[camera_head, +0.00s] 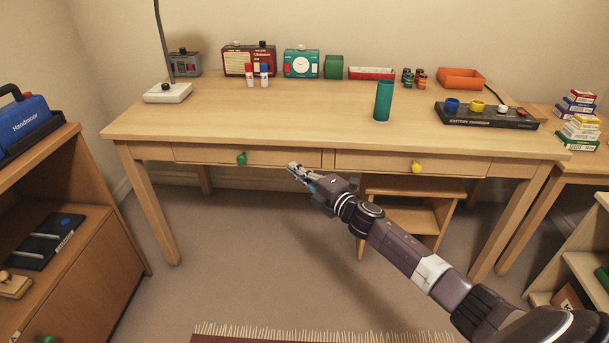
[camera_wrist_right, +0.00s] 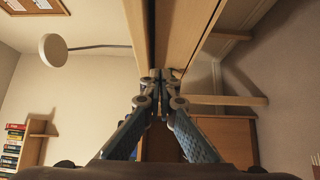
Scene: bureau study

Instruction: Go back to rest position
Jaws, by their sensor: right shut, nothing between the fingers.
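My right gripper (camera_head: 293,168) reaches in from the lower right and is in front of the desk's drawer fronts, between the green knob (camera_head: 241,158) and the yellow knob (camera_head: 416,167). In the right wrist view the fingers of my right gripper (camera_wrist_right: 160,78) meet at the tips with nothing between them. Behind them the desk edge runs upward in that view. I cannot tell whether the fingertips touch the desk. My left gripper does not show in either view.
The wooden desk (camera_head: 300,123) carries a teal cylinder (camera_head: 383,101), a battery charger (camera_head: 487,117), a lamp base (camera_head: 167,93) and several boxes along the wall. A cabinet (camera_head: 85,245) stands at left, shelves (camera_head: 575,265) at right. The floor (camera_head: 250,250) before the desk is mostly clear.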

